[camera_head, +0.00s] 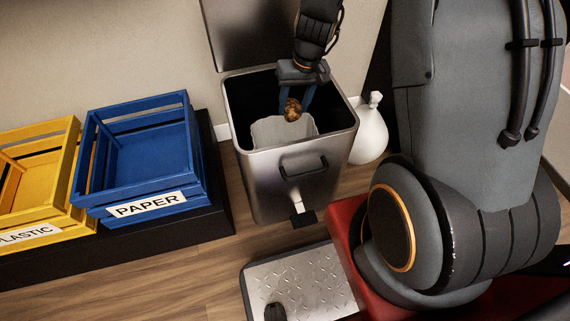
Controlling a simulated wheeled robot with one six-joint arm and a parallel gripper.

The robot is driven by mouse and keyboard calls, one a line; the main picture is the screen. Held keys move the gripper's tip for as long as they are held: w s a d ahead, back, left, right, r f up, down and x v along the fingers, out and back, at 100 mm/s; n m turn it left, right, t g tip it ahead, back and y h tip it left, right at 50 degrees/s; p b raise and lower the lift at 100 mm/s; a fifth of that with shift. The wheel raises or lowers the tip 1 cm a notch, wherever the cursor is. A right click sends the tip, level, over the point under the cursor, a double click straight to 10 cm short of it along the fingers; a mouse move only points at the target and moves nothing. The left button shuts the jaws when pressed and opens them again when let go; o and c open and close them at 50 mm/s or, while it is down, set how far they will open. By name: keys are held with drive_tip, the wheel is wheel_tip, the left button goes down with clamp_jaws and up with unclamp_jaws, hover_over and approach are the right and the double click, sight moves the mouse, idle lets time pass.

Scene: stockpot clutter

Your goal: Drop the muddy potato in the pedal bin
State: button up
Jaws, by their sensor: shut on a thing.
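The muddy potato (292,110) is a small, brown, mottled lump. My gripper (296,102) is shut on it, with its fingers on either side, and points down over the open mouth of the pedal bin. The pedal bin (265,170) is a square steel bin with a dark inside, a handle on its front and a pedal at its base. Its lid (250,35) stands raised at the back. A grey liner shows inside the mouth, behind the front wall. The exact height of the potato relative to the rim is hard to tell.
A blue crate (145,200) labelled PAPER and a yellow crate (50,190) labelled PLASTIC stand on a dark platform at left. A tied white bag (370,137) sits right of the bin. A metal tread plate (305,285) lies in front. Wooden floor shows between.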

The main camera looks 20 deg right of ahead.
drive_tip(key=shift+f+b, duration=2.5)
drive_tip(key=shift+f, duration=0.2)
drive_tip(key=o, duration=1.2)
drive_tip(key=shift+r, duration=0.1)
drive_tip(key=r+p, duration=0.1)
drive_tip(key=r, duration=0.1)
drive_tip(key=r+p, duration=0.1)
drive_tip(key=r, duration=0.2)
drive_tip(key=d+r+p, duration=0.1)
drive_tip(key=r, duration=0.1)
drive_tip(key=shift+s+r, duration=0.3)
drive_tip(key=shift+s, duration=0.1)
